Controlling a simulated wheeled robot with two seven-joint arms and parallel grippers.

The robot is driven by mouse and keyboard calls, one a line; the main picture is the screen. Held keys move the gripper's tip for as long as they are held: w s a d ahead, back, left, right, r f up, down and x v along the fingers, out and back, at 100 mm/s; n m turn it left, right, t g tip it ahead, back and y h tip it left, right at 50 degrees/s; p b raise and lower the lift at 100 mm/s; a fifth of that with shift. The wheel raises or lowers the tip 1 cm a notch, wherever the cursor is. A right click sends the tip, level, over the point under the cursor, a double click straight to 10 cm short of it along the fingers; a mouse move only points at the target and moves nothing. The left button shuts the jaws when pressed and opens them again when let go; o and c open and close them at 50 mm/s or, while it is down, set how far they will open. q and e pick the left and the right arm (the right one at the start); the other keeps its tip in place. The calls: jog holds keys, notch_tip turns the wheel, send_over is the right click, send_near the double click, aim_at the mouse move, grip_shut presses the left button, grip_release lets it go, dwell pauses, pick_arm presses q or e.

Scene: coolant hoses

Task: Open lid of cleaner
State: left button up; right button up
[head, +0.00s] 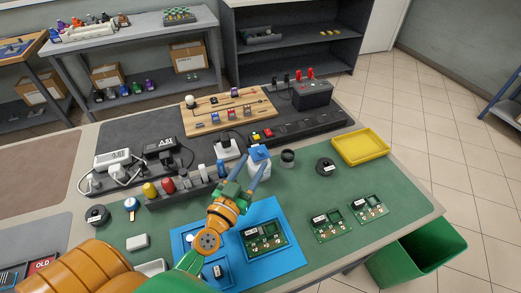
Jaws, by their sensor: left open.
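The cleaner looks to be the white bottle (253,169) with a blue lid (259,152), standing upright at the back of the green mat. The lid looks closed. My left gripper (243,169) is open, with its two blue fingers pointing at the bottle. One finger overlaps the bottle's right side in the picture and the other is left of it. The gripper hides the lower part of the bottle, and I cannot tell whether a finger touches it. My right gripper is not in view.
A blue tray (296,257) with a green circuit board lies under my left arm. Two more boards (329,225) and a yellow tray (361,147) are at right. A dark round pot (288,158) stands just right of the bottle. A rack of coloured-top tools (182,190) is at left.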

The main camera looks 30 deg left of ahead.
aim_at(259, 154)
pick_arm(q)
jog(key=w, duration=0.5)
jog(key=shift+w+a, duration=0.1)
jog(key=shift+w, duration=0.3)
jog(key=shift+c, duration=0.2)
grip_shut()
